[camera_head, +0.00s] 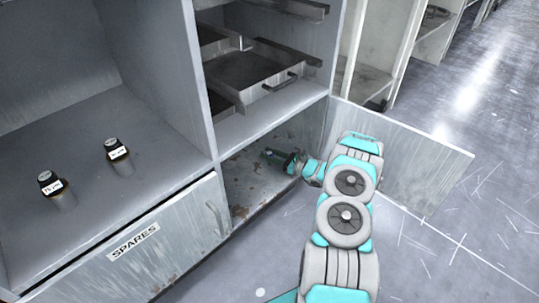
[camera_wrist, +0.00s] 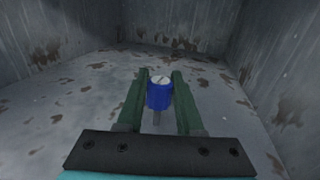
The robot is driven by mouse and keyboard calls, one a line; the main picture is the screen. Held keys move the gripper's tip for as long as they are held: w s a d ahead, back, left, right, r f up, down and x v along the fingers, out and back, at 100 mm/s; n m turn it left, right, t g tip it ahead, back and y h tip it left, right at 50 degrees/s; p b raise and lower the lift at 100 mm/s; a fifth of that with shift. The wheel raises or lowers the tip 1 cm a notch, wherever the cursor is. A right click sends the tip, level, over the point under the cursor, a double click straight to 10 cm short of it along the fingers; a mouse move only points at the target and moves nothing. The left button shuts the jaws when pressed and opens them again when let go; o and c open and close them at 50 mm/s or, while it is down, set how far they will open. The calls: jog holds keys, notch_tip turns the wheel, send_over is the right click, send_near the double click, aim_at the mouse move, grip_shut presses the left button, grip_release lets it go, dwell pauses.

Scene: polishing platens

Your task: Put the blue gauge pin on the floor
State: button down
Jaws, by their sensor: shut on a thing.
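The blue gauge pin (camera_wrist: 159,95) shows in the wrist view as a blue cylinder with a pale top and a thin grey shank below it. My gripper (camera_wrist: 160,88) has its two green fingers on either side of the blue part, shut on it. In the head view my gripper (camera_head: 283,160) reaches into the lower open compartment (camera_head: 243,180) of the cabinet. The pin cannot be made out there. Whether the pin touches the compartment's bottom cannot be told.
An open cabinet door (camera_head: 410,155) stands right of my arm. Above the compartment is a drawer (camera_head: 250,75). Clear grey floor (camera_head: 450,250) lies at the right.

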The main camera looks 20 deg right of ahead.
jog(key=c, duration=0.6)
grip_release()
jog(key=shift+o, duration=0.2)
jog(key=p+v, duration=0.1)
jog(key=v, duration=1.1)
jog(key=shift+r, duration=0.1)
